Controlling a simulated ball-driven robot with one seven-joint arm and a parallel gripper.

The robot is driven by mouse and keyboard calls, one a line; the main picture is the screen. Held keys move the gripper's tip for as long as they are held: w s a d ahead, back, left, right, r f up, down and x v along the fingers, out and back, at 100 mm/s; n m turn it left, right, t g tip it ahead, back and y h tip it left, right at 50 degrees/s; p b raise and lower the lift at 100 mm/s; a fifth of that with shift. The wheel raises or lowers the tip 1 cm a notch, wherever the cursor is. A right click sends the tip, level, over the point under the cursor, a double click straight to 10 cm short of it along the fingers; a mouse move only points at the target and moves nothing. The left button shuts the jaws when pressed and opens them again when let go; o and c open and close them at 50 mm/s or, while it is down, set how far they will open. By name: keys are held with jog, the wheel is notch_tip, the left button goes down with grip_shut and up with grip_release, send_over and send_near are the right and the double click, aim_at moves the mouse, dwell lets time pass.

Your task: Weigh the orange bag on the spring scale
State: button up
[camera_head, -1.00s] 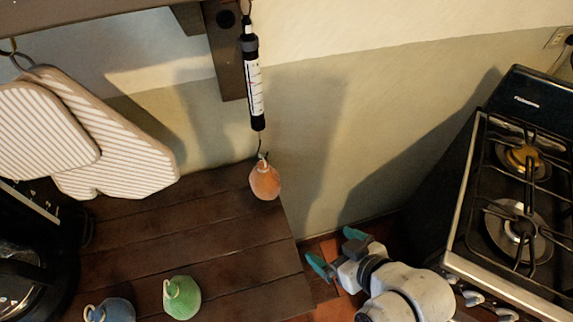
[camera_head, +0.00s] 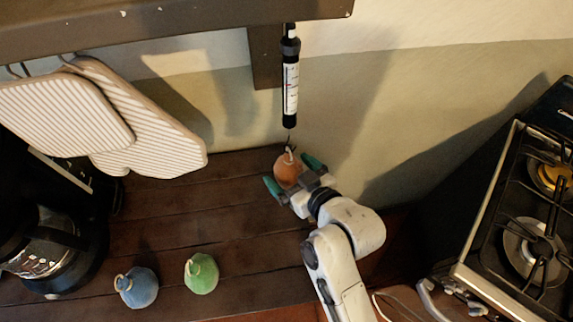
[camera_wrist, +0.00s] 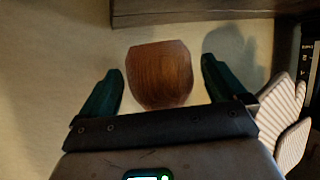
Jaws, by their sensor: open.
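The spring scale (camera_head: 290,85), a white tube with black ends, hangs upright below the shelf. The orange bag (camera_head: 287,172) is at its lower hook (camera_head: 289,141), and the bag's pale loop appears to be on that hook. My gripper (camera_head: 286,168) is open, with one teal finger on each side of the bag. In the wrist view the bag (camera_wrist: 160,75) sits between the two fingers, with visible gaps on both sides. The hook and scale are out of the wrist view. The scale's reading is too small to tell.
A green bag (camera_head: 201,274) and a blue bag (camera_head: 137,288) stand on the dark wooden table (camera_head: 235,225). A coffee maker (camera_head: 50,245) and striped oven mitts (camera_head: 150,130) are at the left. A stove (camera_head: 500,220) is at the right. The shelf (camera_head: 180,25) runs above.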

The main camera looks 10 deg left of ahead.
jog(key=shift+x, duration=1.15)
jog(key=shift+c, duration=0.2)
jog(key=c, duration=1.3)
jog(key=shift+d+r+p, duration=0.2)
jog(key=shift+r+p, duration=0.4)
jog(key=shift+p, duration=0.05)
jog(key=shift+d+r+p, duration=0.1)
jog(key=shift+r+p, duration=0.35)
jog(key=shift+r, duration=0.25)
